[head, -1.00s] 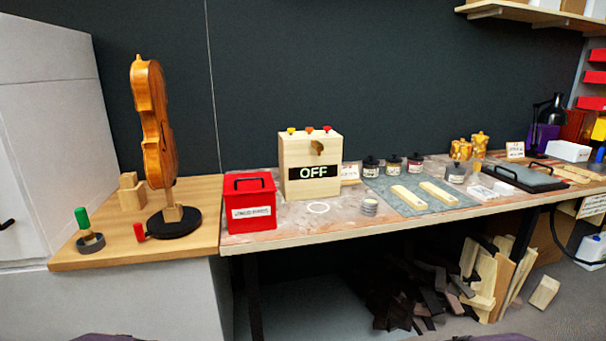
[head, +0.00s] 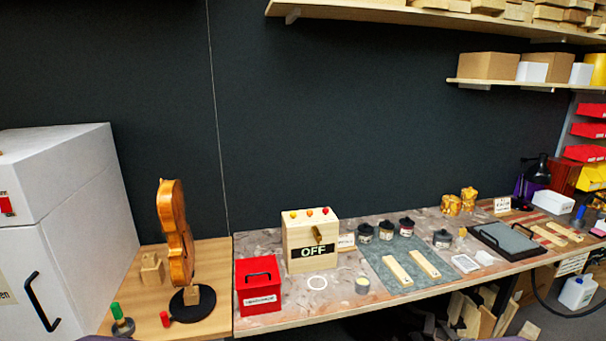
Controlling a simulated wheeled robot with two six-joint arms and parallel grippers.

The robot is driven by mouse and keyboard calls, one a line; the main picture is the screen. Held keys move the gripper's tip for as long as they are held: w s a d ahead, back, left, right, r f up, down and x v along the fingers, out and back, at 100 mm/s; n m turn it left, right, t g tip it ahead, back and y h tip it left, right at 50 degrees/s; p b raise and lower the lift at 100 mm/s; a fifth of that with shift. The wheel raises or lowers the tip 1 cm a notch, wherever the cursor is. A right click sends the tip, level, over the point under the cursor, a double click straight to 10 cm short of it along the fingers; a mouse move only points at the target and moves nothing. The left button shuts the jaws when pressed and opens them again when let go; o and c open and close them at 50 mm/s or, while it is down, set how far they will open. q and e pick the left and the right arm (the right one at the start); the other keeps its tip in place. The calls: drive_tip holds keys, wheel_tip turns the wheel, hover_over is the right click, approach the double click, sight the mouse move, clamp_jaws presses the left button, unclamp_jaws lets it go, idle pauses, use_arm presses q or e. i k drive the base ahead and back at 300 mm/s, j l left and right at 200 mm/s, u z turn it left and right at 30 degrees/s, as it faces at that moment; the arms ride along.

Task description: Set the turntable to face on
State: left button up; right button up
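The turntable (head: 193,306) is a round black disc on the wooden left part of the bench. A varnished orange-brown violin body (head: 178,238) stands upright on it, on a small wooden block (head: 193,293). The violin is turned well sideways to me, so it shows as a narrow shape with its curved edge. A small red knob-like piece (head: 165,319) stands at the turntable's front left. Neither of my grippers shows in the head view.
A green-topped tool (head: 118,318) and wooden blocks (head: 151,268) stand left of the turntable. A red lidded box (head: 258,286) and a wooden box marked OFF (head: 311,245) stand to its right. A white cabinet (head: 65,220) borders the left side.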

sight(184, 307)
drive_tip(key=i+j, duration=0.45)
drive_tip(key=j, duration=0.15)
drive_tip(key=i+j, duration=0.4)
drive_tip(key=j, duration=0.2)
